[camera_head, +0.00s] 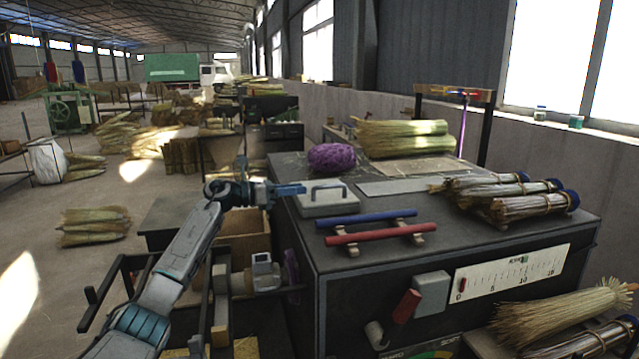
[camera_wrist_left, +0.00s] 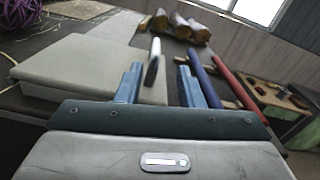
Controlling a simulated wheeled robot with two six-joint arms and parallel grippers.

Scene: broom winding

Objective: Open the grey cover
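The grey cover (camera_head: 340,205) is a flat, light grey lid with a dark arched handle (camera_head: 328,188), lying on the dark workbench top near its left edge. It looks shut. In the left wrist view the cover (camera_wrist_left: 85,72) fills the left side, and its handle (camera_wrist_left: 153,62) stands upright. My left gripper (camera_head: 301,188) is at the cover's left side, close to the handle. In the left wrist view its two blue fingers (camera_wrist_left: 160,82) are apart, with the handle showing between them near the tips; contact cannot be told. My right gripper is not in view.
Blue (camera_head: 366,218) and red (camera_head: 374,234) bars lie just in front of the cover on the dark workbench (camera_head: 480,236). A purple twine ball (camera_head: 331,157) sits behind it. Tied straw bundles (camera_head: 505,190) lie to the right. A cardboard box (camera_head: 243,228) stands below my left arm.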

